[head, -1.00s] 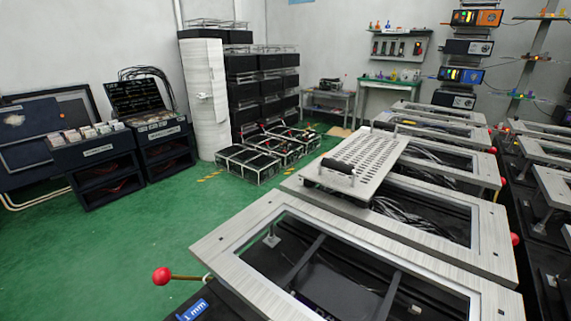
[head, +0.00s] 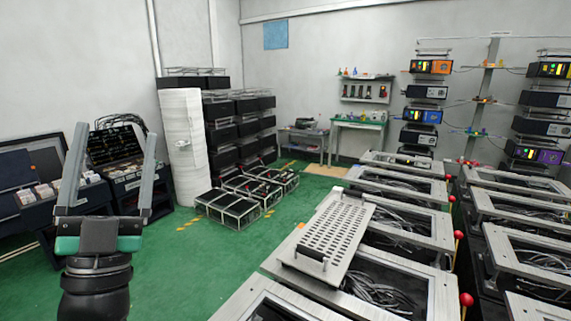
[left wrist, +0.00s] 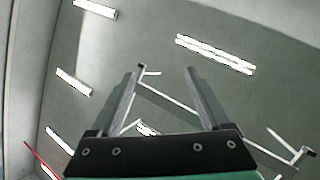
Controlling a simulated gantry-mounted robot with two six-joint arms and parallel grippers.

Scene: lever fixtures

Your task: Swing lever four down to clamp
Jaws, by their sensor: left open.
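Several levers with red ball ends stand along the right side of the row of fixtures in the head view. The nearest red ball (head: 466,299) is at the lower right; another red ball (head: 459,235) is behind it. I cannot tell which is lever four, as no numbers are readable. My left gripper (head: 113,138) is at the far left, open and empty, fingers pointing up, well apart from the fixtures. The left wrist view shows its two spread fingers (left wrist: 160,72) against the ceiling and lights, with no lever there. My right gripper is not in view.
The fixtures are grey frames (head: 280,262) with cables inside. A perforated plate (head: 335,232) with black handles lies on one. Black crates (head: 228,204) sit on the green floor (head: 190,265). The floor between my left gripper and the fixtures is clear.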

